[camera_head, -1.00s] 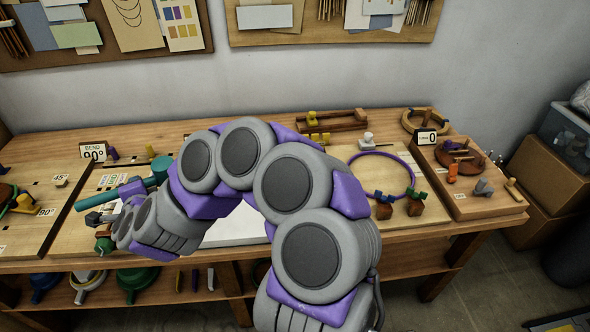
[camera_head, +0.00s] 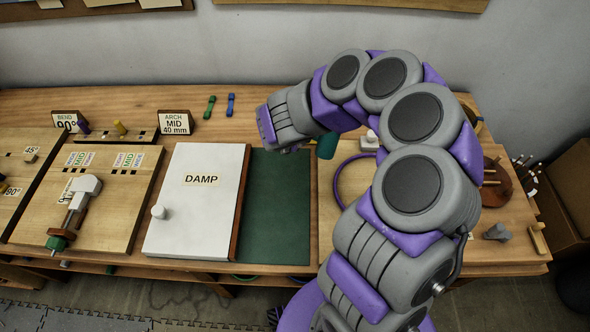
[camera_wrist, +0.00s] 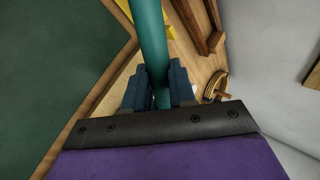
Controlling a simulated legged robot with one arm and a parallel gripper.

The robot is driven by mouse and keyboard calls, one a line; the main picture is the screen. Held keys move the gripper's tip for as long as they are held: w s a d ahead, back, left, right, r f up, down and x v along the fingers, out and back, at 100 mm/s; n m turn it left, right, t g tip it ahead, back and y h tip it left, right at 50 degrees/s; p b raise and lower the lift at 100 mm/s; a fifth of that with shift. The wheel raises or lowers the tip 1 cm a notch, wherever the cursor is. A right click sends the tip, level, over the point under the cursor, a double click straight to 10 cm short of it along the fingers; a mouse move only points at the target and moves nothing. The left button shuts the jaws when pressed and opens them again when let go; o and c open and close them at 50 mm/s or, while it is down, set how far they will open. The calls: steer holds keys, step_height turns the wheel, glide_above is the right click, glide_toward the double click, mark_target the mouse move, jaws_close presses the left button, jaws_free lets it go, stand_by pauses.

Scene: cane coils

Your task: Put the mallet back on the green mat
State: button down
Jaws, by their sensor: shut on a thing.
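The mallet is a teal rod-like thing (camera_wrist: 152,35) clamped between the two dark blue fingers of my gripper (camera_wrist: 160,88) in the wrist view. In the head view only a short teal piece of the mallet (camera_head: 327,146) shows beside my wrist; the rest is hidden behind my arm. The green mat (camera_head: 275,210) lies flat and bare right of the white DAMP lid. My gripper is raised near the mat's far right corner. In the wrist view the mat (camera_wrist: 50,60) is on the left, beyond a wooden edge, and the mallet is not over it.
The white DAMP box lid (camera_head: 195,225) with its round knob borders the mat on the left. A purple ring (camera_head: 338,190) lies on the pale board to the right, partly behind my arm. Small green (camera_head: 210,106) and blue (camera_head: 231,104) pieces lie at the back.

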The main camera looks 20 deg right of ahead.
steer(key=s+a+f+m+g+y+p, duration=0.5)
steer(key=m+y, duration=0.4)
steer(key=m, duration=0.4)
steer(key=f, duration=0.8)
steer(key=shift+s+f+b, duration=0.1)
steer(key=shift+s+b, duration=0.2)
steer(key=shift+b, duration=0.05)
steer(key=c, duration=0.9)
jaws_free()
steer(key=shift+c, duration=0.2)
